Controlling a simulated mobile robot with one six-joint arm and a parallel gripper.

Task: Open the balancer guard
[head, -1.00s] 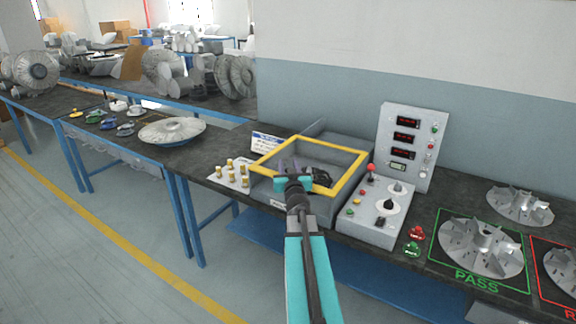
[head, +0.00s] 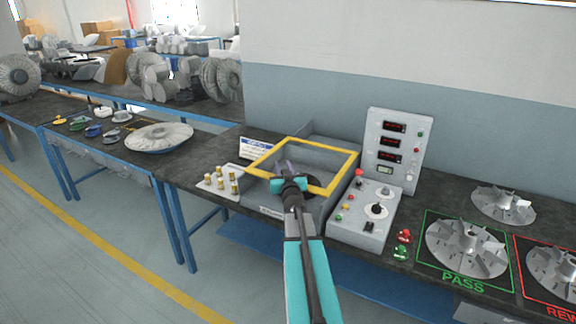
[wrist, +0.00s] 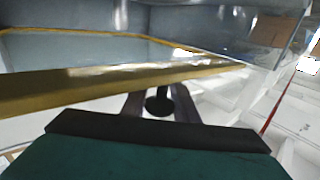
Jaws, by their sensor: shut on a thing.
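The balancer guard is a clear panel in a yellow frame (head: 325,146) on top of the grey balancer box (head: 270,200). My gripper (head: 284,168) is at the guard's front edge in the head view. It is shut on the guard's handle, a small dark knob (wrist: 158,103) between the fingers in the wrist view. The yellow front bar (wrist: 70,88) crosses the wrist view just beyond the fingers. My gripper hides part of the front edge and the handle in the head view. I cannot tell whether the guard is lifted off the box.
A control box (head: 363,212) with knobs and buttons stands right of the balancer. A display panel (head: 398,150) rises behind it. Several brass weights (head: 220,180) stand on a pad to the left. An impeller (head: 466,248) lies in the green PASS square.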

